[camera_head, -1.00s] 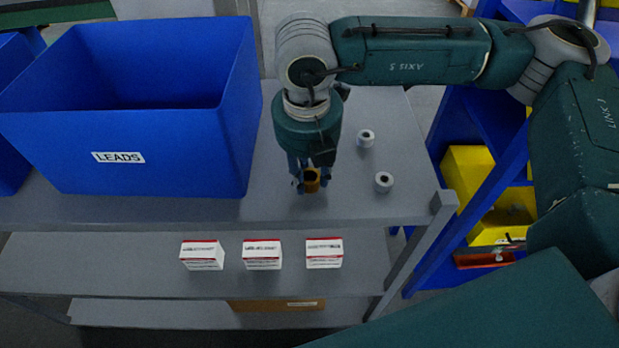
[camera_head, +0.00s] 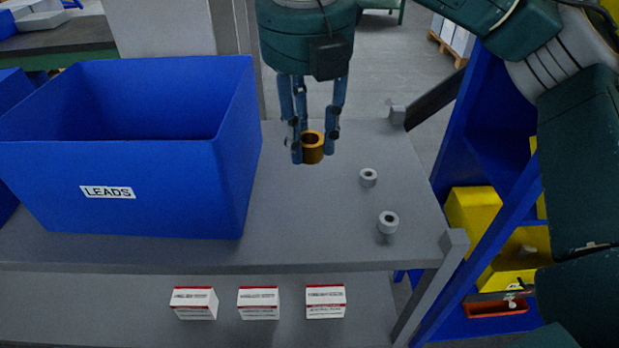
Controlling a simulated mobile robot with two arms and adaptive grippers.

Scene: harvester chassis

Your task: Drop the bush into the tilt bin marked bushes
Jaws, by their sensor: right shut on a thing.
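The bush is a short bronze-coloured ring (camera_head: 312,148). My right gripper (camera_head: 314,145) is shut on it, fingers on both sides, and holds it above the grey shelf top. Two grey rings, one behind (camera_head: 368,178) and one in front (camera_head: 388,222), lie on the shelf to the right of the bush. A large blue bin (camera_head: 130,195) marked LEADS stands on the shelf to the left. No bin marked bushes can be read in this view. My left gripper is not in view.
The grey shelf top (camera_head: 300,230) is clear around the rings. Three white-and-red boxes (camera_head: 258,303) stand on the level below. A blue rack with yellow bins (camera_head: 473,215) and a small red tray (camera_head: 495,308) is at the right. Another blue bin edge shows far left.

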